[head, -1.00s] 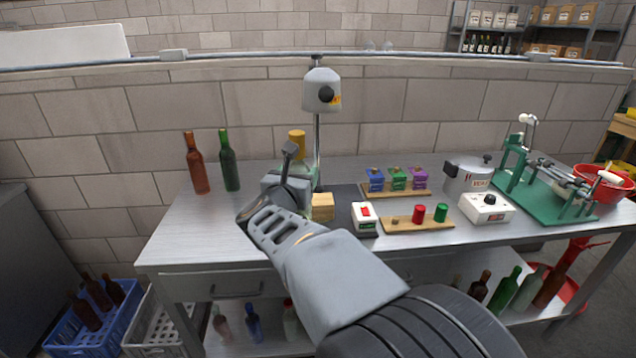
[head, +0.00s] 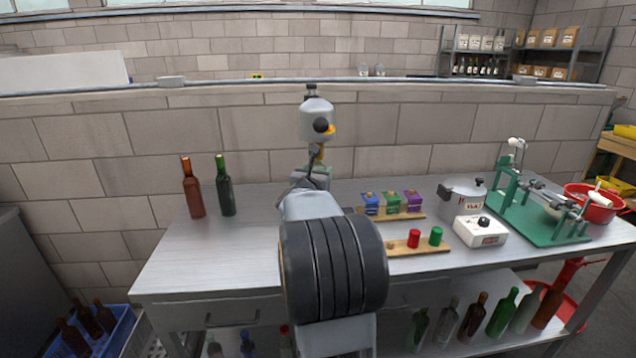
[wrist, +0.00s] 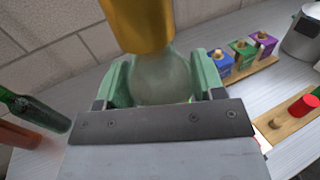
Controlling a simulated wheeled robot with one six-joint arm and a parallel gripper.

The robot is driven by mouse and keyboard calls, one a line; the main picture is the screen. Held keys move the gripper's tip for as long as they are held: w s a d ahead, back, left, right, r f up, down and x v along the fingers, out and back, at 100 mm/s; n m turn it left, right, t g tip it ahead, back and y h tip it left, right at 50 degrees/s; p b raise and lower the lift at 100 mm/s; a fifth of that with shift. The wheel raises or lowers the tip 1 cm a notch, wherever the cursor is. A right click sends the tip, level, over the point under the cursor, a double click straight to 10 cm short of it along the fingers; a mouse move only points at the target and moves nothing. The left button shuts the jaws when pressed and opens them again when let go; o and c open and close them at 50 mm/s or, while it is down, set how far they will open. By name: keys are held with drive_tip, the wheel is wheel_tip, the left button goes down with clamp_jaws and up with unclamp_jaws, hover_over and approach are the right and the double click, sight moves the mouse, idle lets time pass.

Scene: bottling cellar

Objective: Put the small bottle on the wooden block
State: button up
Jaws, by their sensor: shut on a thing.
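My gripper (wrist: 163,82) is shut on the small bottle (wrist: 165,75), a pale, see-through bottle with a gold top (wrist: 140,22). In the wrist view the green jaw pads stand on both sides of its body. The bottle's base is hidden behind the gripper. In the head view my gripper (head: 312,178) is in front of the lamp-like stand, and only a sliver of the gold top (head: 321,153) shows. The wooden block is not visible now; my arm covers that part of the bench in the head view.
A brown bottle (head: 193,190) and a green bottle (head: 223,188) stand at left. To the right are a board with colored boxes (head: 392,203), a board with red and green cylinders (head: 420,246), a pot (head: 463,198) and a white device (head: 481,231). The bench's left part (head: 200,255) is clear.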

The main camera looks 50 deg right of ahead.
drive_tip(key=f, duration=0.3)
drive_tip(key=shift+w+d+f, duration=0.15)
drive_tip(key=shift+w+d, duration=0.05)
drive_tip(key=shift+d, duration=0.15)
drive_tip(key=shift+f, duration=0.2)
drive_tip(key=o, duration=1.4)
drive_tip(key=shift+r, duration=0.1)
